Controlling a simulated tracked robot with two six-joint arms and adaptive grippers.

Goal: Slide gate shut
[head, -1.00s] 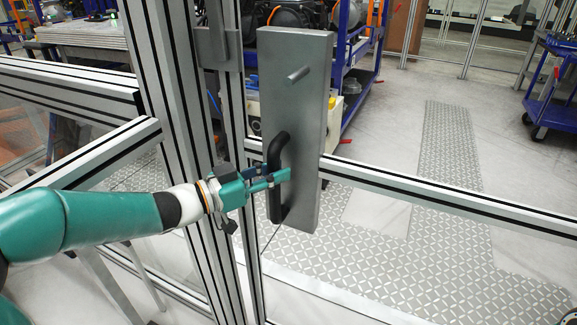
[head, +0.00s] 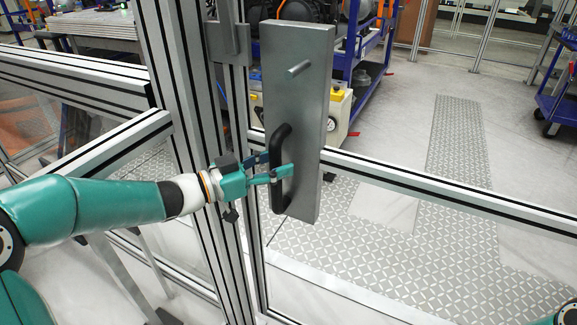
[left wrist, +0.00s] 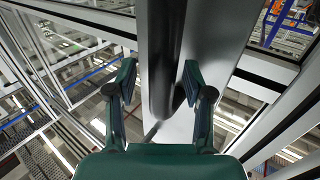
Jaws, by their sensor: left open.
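The gate is an aluminium-profile frame with clear panels (head: 440,190). It carries a tall grey plate (head: 306,85) with a short peg and a black bow handle (head: 277,150). My left gripper (head: 284,172) is at the lower part of the handle, its fingers spread to either side of it. In the left wrist view the dark handle bar (left wrist: 163,60) runs between the two open fingers (left wrist: 159,82), with visible gaps. The grey plate (left wrist: 205,50) lies behind it. My right gripper cannot be made out; only a teal bit shows at the bottom right corner.
A thick upright profile post (head: 180,120) with a grey bracket (head: 229,42) stands just left of the plate. Fence rails (head: 65,75) run off to the left. Behind the gate are a patterned floor (head: 380,255), a blue cart (head: 560,85) and machinery.

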